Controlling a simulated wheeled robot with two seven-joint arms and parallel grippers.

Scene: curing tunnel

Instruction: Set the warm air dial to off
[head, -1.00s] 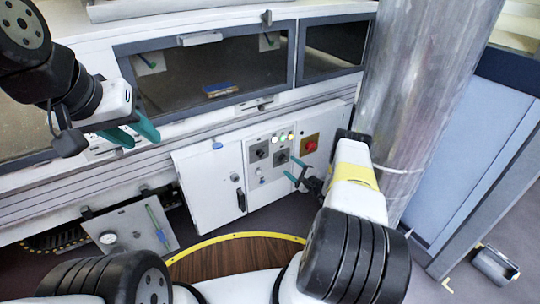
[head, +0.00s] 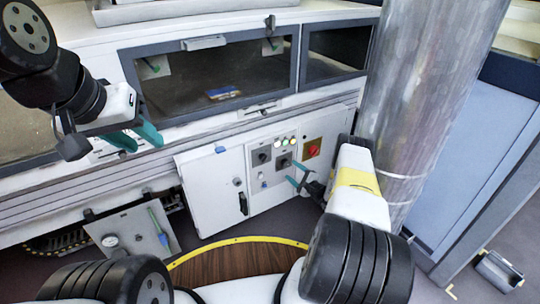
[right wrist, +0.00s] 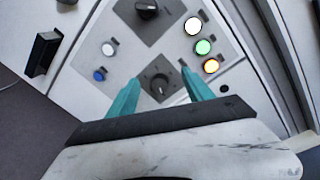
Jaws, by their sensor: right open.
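Two black dials sit on grey plates on the white control panel. The right dial (head: 283,161) lies just beyond the fingertips of my right gripper (head: 292,173). In the right wrist view this dial (right wrist: 160,85) shows between the two teal fingertips (right wrist: 158,78), with a pale mark on its lower side. The fingers are open and do not visibly touch it. The other dial (head: 262,157) is at the top of the wrist view (right wrist: 148,8). Labels are too small to tell which is warm air. My left gripper (head: 138,138) is empty, fingers apart, before the tunnel front.
White, green and orange lights (right wrist: 203,47) sit beside the dials. A blue button (right wrist: 100,75) and a red knob on a brown plate (head: 312,151) are close by. A cabinet door with a black handle (head: 243,203) is left; a metal column (head: 420,90) stands right.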

